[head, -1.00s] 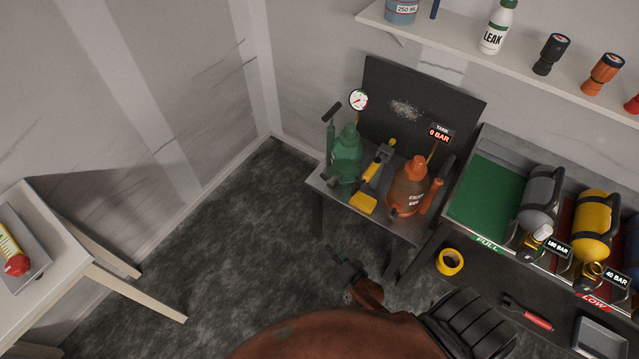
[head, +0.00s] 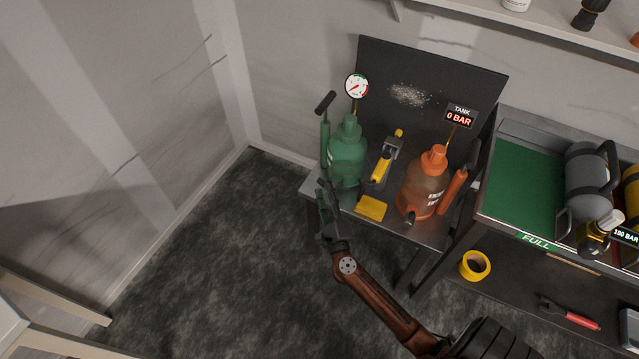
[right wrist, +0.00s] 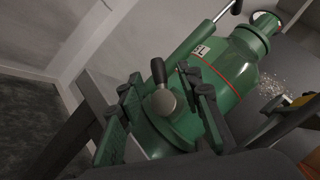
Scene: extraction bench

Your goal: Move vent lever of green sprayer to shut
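The green sprayer (head: 346,157) stands at the left end of a small metal bench, with a pump handle and a round gauge by it. In the right wrist view, its body (right wrist: 228,70) lies tilted across the picture. Its vent lever (right wrist: 158,72) has a black grip on a silver hub low on the body; the grip points up in that view. My right gripper (head: 325,198) is at the front left of the sprayer. In the right wrist view, my right gripper (right wrist: 166,86) is open, its fingers on either side of the lever. Contact cannot be told. My left gripper is out of view.
An orange sprayer (head: 423,187) with a 0 BAR sign stands right on the same bench. A yellow block (head: 371,208) and a yellow-handled tool (head: 381,166) lie between the sprayers. A dark panel (head: 430,75) stands behind. Floor to the left is clear.

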